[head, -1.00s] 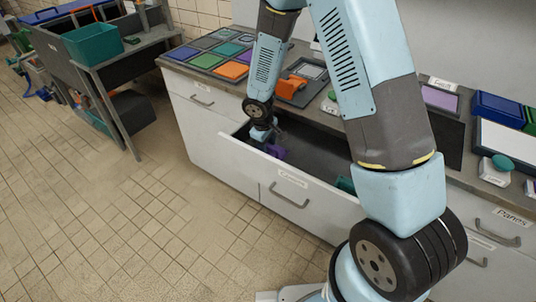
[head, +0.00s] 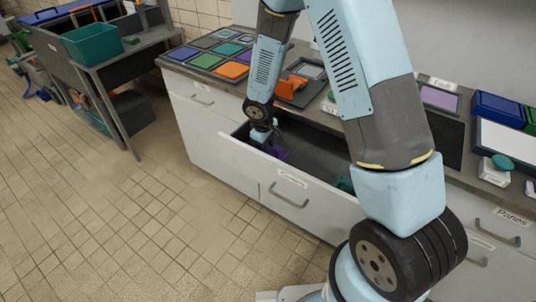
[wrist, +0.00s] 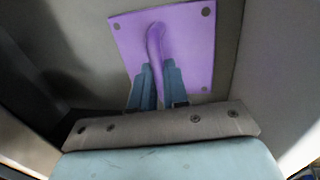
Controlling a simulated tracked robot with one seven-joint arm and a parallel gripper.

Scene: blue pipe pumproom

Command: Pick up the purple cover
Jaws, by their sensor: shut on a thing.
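The purple cover (wrist: 193,48) is a flat square plate with dark holes near its corners and a raised curved handle (wrist: 155,52) across its middle. My gripper (wrist: 158,74) is shut on that handle, one finger on each side, in the wrist view. In the head view the purple cover (head: 279,153) shows as a small patch inside the open drawer (head: 310,185), near its left end. My gripper (head: 266,141) reaches down into the drawer there, and its fingers are hard to make out. I cannot tell whether the cover touches the drawer floor.
The drawer walls stand close around my gripper. A green thing (head: 345,185) lies farther right in the drawer. The tiled floor (head: 130,220) in front is clear.

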